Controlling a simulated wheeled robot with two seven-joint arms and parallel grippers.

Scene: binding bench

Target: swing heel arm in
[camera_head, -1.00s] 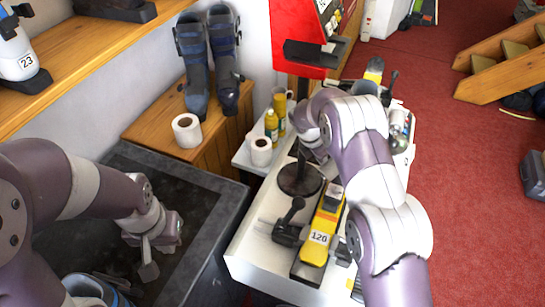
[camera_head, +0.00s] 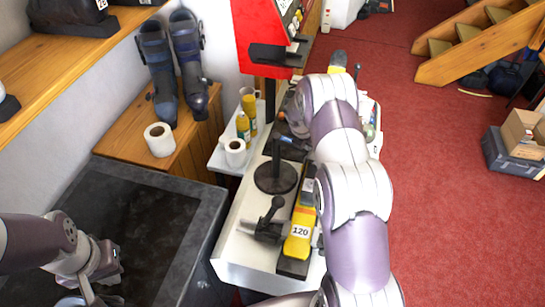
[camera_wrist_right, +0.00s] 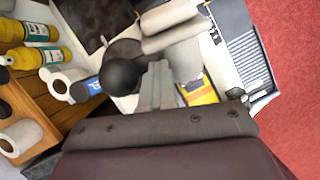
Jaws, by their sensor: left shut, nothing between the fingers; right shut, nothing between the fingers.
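A yellow binding marked 120 (camera_head: 300,231) lies on the white bench (camera_head: 240,262). A dark lever with a round knob (camera_head: 266,215) stands beside its left side. A black ball-ended arm (camera_wrist_right: 124,75) shows close up in the right wrist view; I cannot tell whether it is the same lever. My right gripper (camera_wrist_right: 160,88) is shut and empty, its grey fingers just right of the black ball; whether they touch is unclear. In the head view my right arm hides that gripper. My left gripper (camera_head: 97,290) is shut and empty at the lower left, over the dark tub.
The dark tub (camera_head: 160,215) fills the lower left. Red carpet (camera_head: 440,200) is open at right.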

